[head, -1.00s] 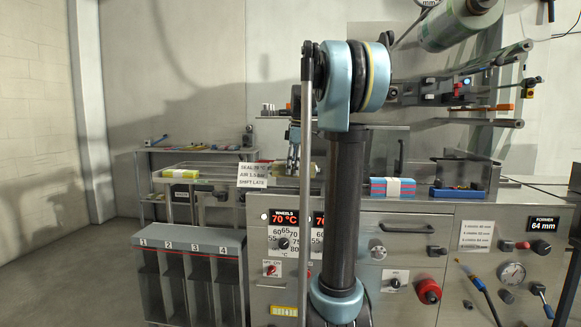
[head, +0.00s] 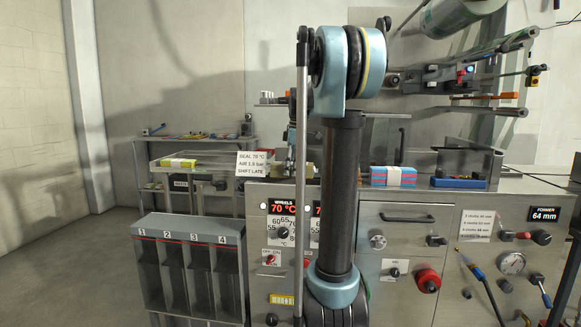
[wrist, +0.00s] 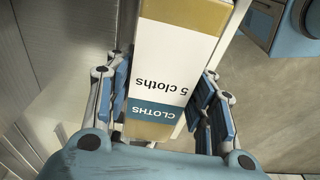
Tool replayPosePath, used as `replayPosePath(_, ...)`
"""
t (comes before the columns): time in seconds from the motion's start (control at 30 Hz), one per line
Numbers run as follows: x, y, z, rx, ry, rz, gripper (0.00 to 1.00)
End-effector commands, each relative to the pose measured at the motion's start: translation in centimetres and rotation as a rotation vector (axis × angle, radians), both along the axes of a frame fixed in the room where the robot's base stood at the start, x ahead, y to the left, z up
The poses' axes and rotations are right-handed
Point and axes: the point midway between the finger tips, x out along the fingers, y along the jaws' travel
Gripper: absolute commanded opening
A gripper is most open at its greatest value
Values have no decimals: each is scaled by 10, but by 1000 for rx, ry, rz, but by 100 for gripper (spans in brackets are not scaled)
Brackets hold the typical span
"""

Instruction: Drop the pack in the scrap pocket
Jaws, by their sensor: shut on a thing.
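My gripper (wrist: 168,95) is shut on a pack (wrist: 170,55) in the wrist view. The pack has gold ends, a white label reading "5 cloths" and a teal "CLOTHS" band. The blue finger pads lie on either side of it. In the head view my gripper (head: 298,168) is mostly hidden behind my arm, above the machine's front. A rack with open pockets numbered 1 to 4 (head: 187,226) stands at the lower left. No pocket has a readable scrap mark, so I cannot tell which is the scrap pocket.
A sign (head: 255,163) stands beside my gripper. A tray with a yellow pack (head: 178,163) is behind the rack. Floor at the far left is clear.

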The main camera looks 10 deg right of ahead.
Motion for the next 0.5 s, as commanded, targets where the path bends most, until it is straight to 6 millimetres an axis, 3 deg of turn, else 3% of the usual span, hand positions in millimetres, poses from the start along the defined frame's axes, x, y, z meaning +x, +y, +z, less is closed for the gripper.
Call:
replayPosePath(0.27, 0, 0, -1, 0, 0, 0, 26)
replayPosePath(0.3, 0, 0, -1, 0, 0, 0, 52)
replayPosePath(0.4, 0, 0, -1, 0, 0, 0, 73)
replayPosePath(0.5, 0, 0, -1, 0, 0, 0, 73)
